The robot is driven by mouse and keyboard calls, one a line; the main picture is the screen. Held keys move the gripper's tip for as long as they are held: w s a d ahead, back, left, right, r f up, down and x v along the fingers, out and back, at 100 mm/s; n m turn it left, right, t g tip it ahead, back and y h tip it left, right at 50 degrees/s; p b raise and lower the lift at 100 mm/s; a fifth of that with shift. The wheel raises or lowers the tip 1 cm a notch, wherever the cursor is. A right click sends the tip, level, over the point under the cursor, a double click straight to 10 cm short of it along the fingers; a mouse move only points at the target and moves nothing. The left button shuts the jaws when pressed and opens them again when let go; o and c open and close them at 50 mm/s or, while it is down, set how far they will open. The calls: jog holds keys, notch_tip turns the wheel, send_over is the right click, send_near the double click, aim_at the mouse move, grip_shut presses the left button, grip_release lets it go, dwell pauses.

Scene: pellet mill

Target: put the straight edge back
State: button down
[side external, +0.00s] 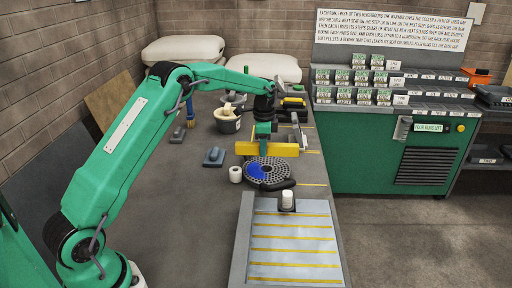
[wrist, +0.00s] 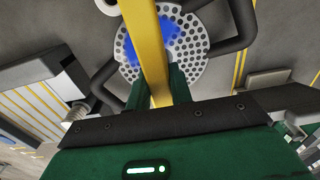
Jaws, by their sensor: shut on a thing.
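The straight edge is the long yellow bar (side external: 285,149), level across the side view, and it also crosses the upper middle of the wrist view (wrist: 146,40). My gripper (side external: 263,146) is shut on it near its middle; the green fingers (wrist: 157,92) clasp it in the wrist view. The bar is held above the bench, and in the wrist view it passes over a round perforated plate (wrist: 188,62) with a blue patch. The bar hides part of that plate. The plate lies flat on the bench (side external: 283,177), beside dark curved handles.
A pale board with yellow lines (side external: 290,262) lies at the front, with a white cylinder (side external: 287,198) at its far edge. A green cabinet (side external: 375,160) stands right. The left bench is mostly clear.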

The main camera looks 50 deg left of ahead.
jog(key=shift+r, duration=0.6)
jog(key=shift+d+r, duration=0.1)
jog(key=shift+s+d+r, duration=0.35)
jog(key=shift+d+r, duration=0.05)
jog(key=s+d+r+n, duration=0.4)
jog(key=s+d, duration=0.2)
jog(key=s, duration=0.2)
jog(key=s+d+r+n, duration=0.4)
jog(key=s+d+n, duration=0.1)
jog(key=s, duration=0.4)
jog(key=shift+d+r, duration=0.25)
jog(key=shift+d, duration=0.15)
jog(key=shift+w, duration=0.1)
